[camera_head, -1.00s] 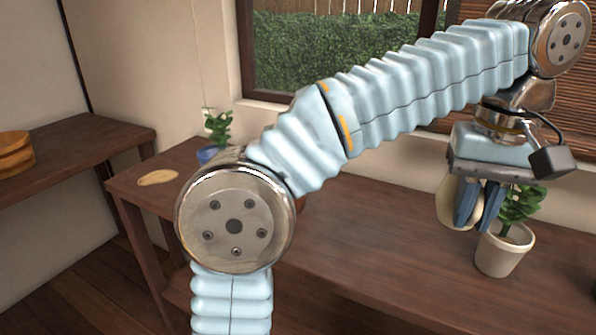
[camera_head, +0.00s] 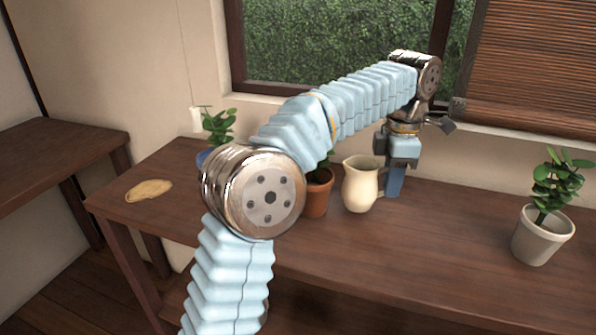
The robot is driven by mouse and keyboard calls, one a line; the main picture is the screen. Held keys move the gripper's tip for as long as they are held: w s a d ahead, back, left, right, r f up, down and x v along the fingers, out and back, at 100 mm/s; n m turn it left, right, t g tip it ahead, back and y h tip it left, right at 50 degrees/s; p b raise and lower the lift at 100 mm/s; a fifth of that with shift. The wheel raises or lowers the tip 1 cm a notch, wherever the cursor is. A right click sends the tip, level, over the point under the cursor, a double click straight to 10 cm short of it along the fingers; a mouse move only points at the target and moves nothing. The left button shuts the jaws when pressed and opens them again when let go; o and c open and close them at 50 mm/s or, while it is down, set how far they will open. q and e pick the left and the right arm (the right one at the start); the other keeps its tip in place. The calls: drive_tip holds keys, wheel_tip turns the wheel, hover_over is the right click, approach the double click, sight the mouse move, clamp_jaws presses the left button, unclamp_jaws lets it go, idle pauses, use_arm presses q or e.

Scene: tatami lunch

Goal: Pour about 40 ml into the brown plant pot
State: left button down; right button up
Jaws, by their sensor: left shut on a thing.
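My left gripper (camera_head: 393,190) points down and is shut on the handle side of a cream pitcher (camera_head: 359,188). The pitcher is upright, with its spout to the left. I cannot tell whether its base touches the table, and its contents are hidden. The brown plant pot (camera_head: 317,197), reddish terracotta, stands just left of the pitcher with a small gap. My left forearm covers most of its plant and part of its rim. My right gripper is out of view.
On the wooden table (camera_head: 430,250), a white pot (camera_head: 540,238) with a leafy plant stands at the right. A blue pot (camera_head: 203,157) with a plant is partly behind my arm. A flat tan piece (camera_head: 148,190) lies at the left. The table between pitcher and white pot is clear.

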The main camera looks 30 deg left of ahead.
use_arm(q)
drive_tip(key=r, duration=0.2)
drive_tip(key=r+h, duration=0.1)
drive_tip(key=r, duration=0.1)
drive_tip(key=a+r+t+h, duration=0.1)
drive_tip(key=r, duration=0.1)
drive_tip(key=shift+s+a+r, duration=0.1)
drive_tip(key=shift+s+r, duration=0.05)
drive_tip(key=shift+s, duration=0.2)
drive_tip(key=s+a+r+t+h, duration=0.3)
drive_tip(key=a+r+h, duration=0.2)
drive_tip(key=r+h, duration=0.1)
drive_tip(key=shift+a+r+t, duration=0.15)
drive_tip(key=shift+a+t, duration=0.05)
drive_tip(key=shift+t, duration=0.1)
drive_tip(key=shift+s+a+t+h, duration=0.1)
drive_tip(key=shift+a+t+h, duration=0.15)
drive_tip(key=shift+h, duration=0.35)
drive_tip(key=shift+a+t+h, duration=0.15)
drive_tip(key=shift+t+h, duration=0.2)
drive_tip(key=shift+h, duration=0.25)
idle(0.4)
drive_tip(key=shift+f, duration=0.2)
drive_tip(key=shift+w+d+h, duration=0.35)
drive_tip(key=shift+w+h, duration=0.05)
idle(0.4)
drive_tip(key=shift+d, duration=0.1)
